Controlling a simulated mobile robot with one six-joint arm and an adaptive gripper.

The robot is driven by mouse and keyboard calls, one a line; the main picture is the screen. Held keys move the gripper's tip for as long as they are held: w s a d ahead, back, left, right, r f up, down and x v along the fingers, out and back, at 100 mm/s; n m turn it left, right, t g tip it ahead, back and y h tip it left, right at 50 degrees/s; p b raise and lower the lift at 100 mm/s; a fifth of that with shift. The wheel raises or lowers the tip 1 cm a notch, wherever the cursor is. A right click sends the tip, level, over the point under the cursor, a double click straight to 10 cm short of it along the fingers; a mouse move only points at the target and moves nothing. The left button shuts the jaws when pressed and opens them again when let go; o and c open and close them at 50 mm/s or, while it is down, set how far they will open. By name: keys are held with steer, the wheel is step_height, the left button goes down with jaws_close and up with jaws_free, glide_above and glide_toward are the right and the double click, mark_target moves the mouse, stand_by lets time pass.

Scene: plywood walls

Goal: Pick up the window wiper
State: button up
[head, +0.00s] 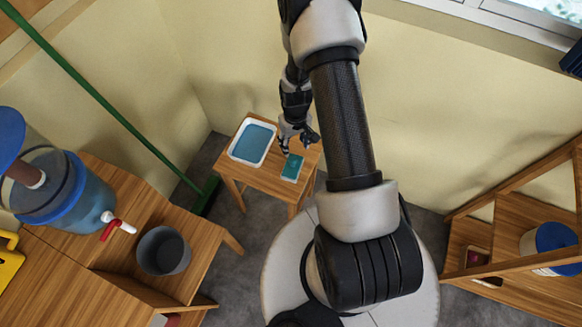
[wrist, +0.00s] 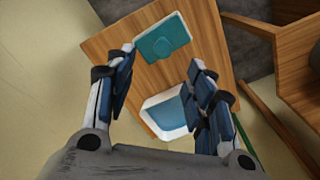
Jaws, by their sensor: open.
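A flat teal piece with a rounded raised part (head: 292,167), which I take to be the window wiper, lies on a small wooden table (head: 268,178). In the wrist view the wiper (wrist: 160,38) lies near the table's edge, just beyond my fingertips. My gripper (head: 298,140) is over the table beside the wiper. In the wrist view my gripper (wrist: 162,60) is open, with its fingers spread and nothing between them. The wiper appears apart from the fingers; the exact height gap is hard to tell.
A white tray with blue inside (head: 253,143) stands on the same table, left of the wiper. A green-handled broom (head: 100,98) leans at left. A water jug (head: 65,190) and grey bucket (head: 163,251) stand on wooden furniture at left. A wooden shelf (head: 510,235) is at right.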

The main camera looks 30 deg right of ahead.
mark_target(293, 159)
steer(key=f+b, duration=0.1)
steer(key=f, duration=0.2)
steer(key=f+b, duration=0.1)
steer(key=f, duration=0.3)
steer(key=f+b, duration=0.1)
steer(key=f, duration=0.3)
steer(key=shift+w+a+f+b, duration=0.15)
steer(key=shift+a+f+b, duration=0.1)
steer(key=shift+b, duration=0.05)
steer(key=shift+r, duration=0.1)
steer(key=shift+c, duration=0.5)
jaws_close()
